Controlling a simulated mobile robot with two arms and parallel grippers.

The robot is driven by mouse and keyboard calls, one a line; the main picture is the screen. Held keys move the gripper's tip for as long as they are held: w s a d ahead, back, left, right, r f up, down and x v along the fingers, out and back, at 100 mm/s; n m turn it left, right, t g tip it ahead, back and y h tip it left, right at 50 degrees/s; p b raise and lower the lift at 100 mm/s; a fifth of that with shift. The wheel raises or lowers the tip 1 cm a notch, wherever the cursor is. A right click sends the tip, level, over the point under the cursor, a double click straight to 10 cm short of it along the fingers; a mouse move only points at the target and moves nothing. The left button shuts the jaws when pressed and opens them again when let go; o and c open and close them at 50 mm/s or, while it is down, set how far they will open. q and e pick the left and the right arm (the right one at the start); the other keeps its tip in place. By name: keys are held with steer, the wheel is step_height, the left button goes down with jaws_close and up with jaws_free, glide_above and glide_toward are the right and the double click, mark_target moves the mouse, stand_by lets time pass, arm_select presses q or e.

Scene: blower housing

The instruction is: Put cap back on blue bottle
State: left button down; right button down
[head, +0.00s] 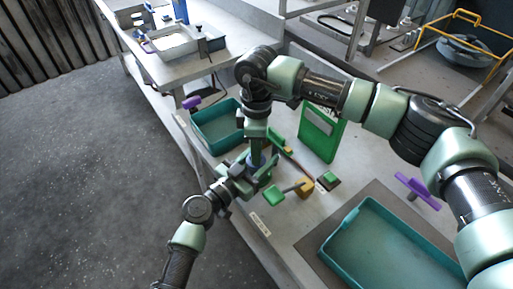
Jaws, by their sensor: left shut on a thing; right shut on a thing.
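My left arm comes up from the bottom, and its gripper (258,176) is shut on a small blue thing, the blue bottle (256,159), above the bench's near edge. Only a short part of the bottle shows between the two grippers. My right arm reaches in from the right and bends down, with its gripper (256,145) shut right above the bottle. The cap is hidden in the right gripper's jaws. I cannot tell whether the cap touches the bottle.
A teal tray (207,146) stands behind the grippers, and a larger teal tray (345,222) sits front right. A green panel (319,133), a wooden-headed tool (304,187) and a purple-handled thing (416,190) are on the bench. Another blue bottle (181,11) stands on the far table.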

steer(key=m, duration=0.3)
steer(key=c, duration=1.1)
jaws_free()
steer(key=shift+r, duration=2.25)
steer(key=shift+n, duration=0.3)
steer(key=shift+c, duration=0.2)
